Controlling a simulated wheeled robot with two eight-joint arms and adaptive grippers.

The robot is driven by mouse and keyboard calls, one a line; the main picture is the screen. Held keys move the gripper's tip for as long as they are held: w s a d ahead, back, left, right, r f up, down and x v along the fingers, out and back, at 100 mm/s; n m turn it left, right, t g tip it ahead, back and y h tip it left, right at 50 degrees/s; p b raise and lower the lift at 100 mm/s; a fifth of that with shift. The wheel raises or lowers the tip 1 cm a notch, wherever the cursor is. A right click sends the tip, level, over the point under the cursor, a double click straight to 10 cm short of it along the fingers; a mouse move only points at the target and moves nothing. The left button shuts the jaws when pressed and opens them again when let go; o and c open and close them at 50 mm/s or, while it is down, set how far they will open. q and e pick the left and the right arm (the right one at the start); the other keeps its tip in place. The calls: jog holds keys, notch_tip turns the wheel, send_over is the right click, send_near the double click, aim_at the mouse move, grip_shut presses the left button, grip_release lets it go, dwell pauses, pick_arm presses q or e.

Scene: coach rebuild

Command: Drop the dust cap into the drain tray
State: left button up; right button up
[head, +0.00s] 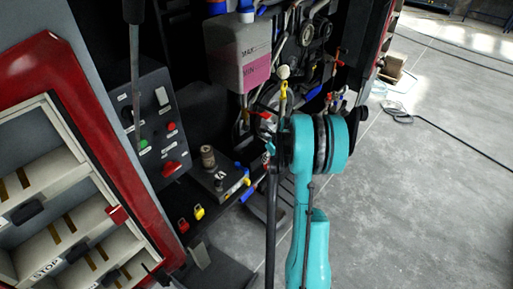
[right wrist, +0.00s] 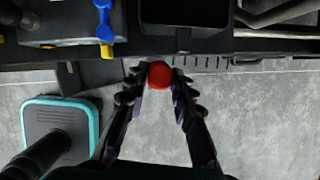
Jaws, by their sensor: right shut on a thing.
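The dust cap (right wrist: 159,75) is a red round piece between the fingertips of my right gripper (right wrist: 158,80) in the right wrist view. The gripper is shut on it, with one dark finger on each side. In the head view my right gripper (head: 268,141) is mostly hidden by my teal wrist, in front of the open engine bay, and the cap cannot be made out surely. I cannot pick out the drain tray for certain; a black ledge with a recess (right wrist: 185,22) lies just beyond the cap in the right wrist view. My left gripper is not in view.
A translucent reservoir (head: 240,60) with pink fluid hangs above. A grey block (head: 215,178) with a knurled post and blue and yellow levers sits left of my gripper. A switch panel (head: 150,120) and red-framed cabinet stand further left. Grey floor on the right is open, with a cable (head: 440,128).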

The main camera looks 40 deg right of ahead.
jog(key=w+d+b, duration=0.1)
jog(key=w, duration=0.8)
jog(key=shift+b, duration=0.4)
jog(key=shift+f, duration=0.15)
jog(key=shift+f+b, duration=0.35)
jog(key=shift+f, duration=0.05)
jog(key=o, duration=0.9)
jog(key=shift+r, duration=0.15)
